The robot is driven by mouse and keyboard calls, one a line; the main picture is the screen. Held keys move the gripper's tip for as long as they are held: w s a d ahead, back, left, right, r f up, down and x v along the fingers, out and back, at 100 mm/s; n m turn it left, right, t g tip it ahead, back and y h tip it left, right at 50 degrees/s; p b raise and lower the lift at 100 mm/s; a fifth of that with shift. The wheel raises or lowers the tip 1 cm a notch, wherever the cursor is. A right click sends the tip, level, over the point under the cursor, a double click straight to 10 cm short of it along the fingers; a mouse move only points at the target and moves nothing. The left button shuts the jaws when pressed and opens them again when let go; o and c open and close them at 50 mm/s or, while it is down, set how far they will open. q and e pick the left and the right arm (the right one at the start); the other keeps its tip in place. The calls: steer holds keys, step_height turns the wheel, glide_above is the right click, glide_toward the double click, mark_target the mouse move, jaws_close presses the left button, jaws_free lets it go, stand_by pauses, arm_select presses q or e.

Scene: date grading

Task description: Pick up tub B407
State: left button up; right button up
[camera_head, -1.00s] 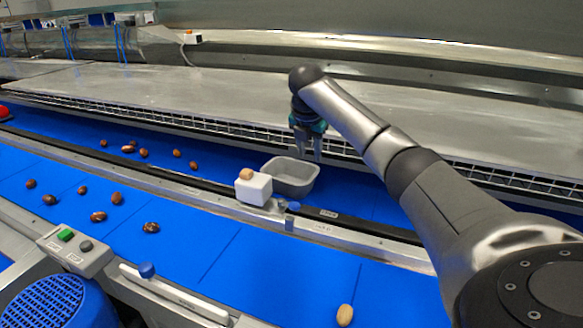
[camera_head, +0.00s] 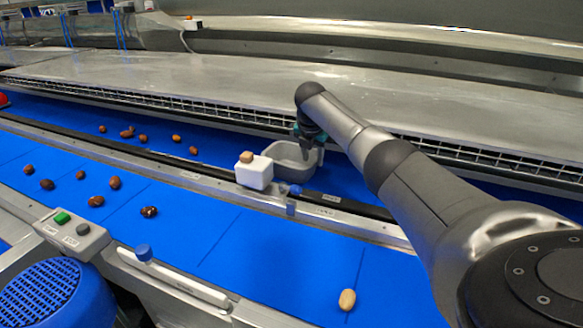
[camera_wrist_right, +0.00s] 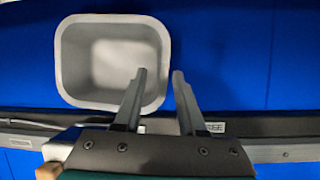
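A grey, open-topped tub (camera_head: 270,152) stands on the far blue belt; it also shows in the wrist view (camera_wrist_right: 75,88) and looks empty. No code is readable on it, so I cannot confirm that it is B407. My right gripper (camera_head: 312,156) is at the tub's right side. In the wrist view the right gripper (camera_wrist_right: 159,73) is open, with one finger over the tub's inside and the other outside its right wall. The fingers are apart and I cannot tell whether either touches the wall. My left gripper is not in view.
A white box (camera_head: 254,174) with a brown date-like piece on top stands on the metal rail just in front of the tub. Several dates lie on both belts. A steel cover with a wire grid (camera_head: 240,113) runs behind the tub. The far belt right of the tub is clear.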

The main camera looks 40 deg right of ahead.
mark_target(312, 165)
steer(key=x, duration=0.1)
steer(key=b+x, duration=0.1)
steer(key=x, duration=0.1)
steer(key=shift+s+a+f+b, duration=0.15)
steer(key=shift+a+f+b, duration=0.1)
steer(key=shift+f+b, duration=0.05)
steer(key=shift+b+x, duration=0.6)
steer(key=shift+x, duration=0.25)
steer(key=shift+d+r, duration=0.1)
jaws_close()
